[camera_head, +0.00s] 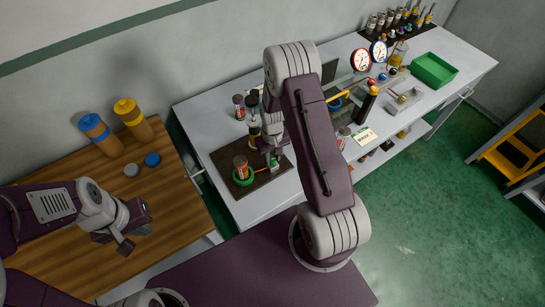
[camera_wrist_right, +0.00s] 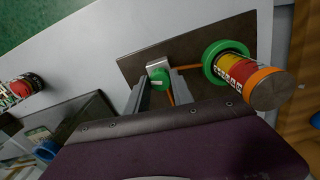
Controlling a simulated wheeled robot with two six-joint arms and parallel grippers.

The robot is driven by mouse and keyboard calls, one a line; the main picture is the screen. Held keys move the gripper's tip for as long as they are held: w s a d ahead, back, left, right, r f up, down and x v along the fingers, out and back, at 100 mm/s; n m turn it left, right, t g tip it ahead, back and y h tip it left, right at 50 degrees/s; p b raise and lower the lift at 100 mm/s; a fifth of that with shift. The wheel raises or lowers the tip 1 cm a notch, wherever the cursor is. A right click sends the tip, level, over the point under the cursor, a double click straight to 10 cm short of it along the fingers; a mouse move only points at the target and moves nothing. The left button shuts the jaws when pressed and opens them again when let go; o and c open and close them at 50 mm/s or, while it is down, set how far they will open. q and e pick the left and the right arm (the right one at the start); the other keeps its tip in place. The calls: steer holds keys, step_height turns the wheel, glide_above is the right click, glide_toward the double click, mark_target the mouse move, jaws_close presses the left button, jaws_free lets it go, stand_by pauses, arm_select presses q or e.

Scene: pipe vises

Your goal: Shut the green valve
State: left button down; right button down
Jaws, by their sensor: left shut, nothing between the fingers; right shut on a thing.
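The green valve's round green part (camera_wrist_right: 160,78) shows between the two fingers of my right gripper (camera_wrist_right: 161,90) in the right wrist view, in front of a small metal bracket. My right gripper is shut on it. A green ring (camera_wrist_right: 211,61) sits around the base of a red and yellow can-like cylinder with an orange rim (camera_wrist_right: 268,90), on the same dark plate (camera_wrist_right: 190,45). My left gripper (camera_head: 124,246) is shut and empty above the wooden table.
The grey bench (camera_head: 205,135) carries two round gauges (camera_head: 361,60), a green tray (camera_head: 433,70) and several small fittings. Green floor (camera_head: 440,210) is clear at the right, before a yellow step frame (camera_head: 510,140).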

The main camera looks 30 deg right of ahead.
steer(key=m, duration=0.3)
steer(key=shift+m, duration=0.4)
steer(key=m, duration=0.3)
steer(key=shift+m+b, duration=0.3)
steer(key=shift+b, duration=0.1)
steer(key=m, duration=0.6)
steer(key=shift+a, duration=0.1)
steer(key=shift+m, duration=0.5)
steer(key=c, duration=1.1)
jaws_free()
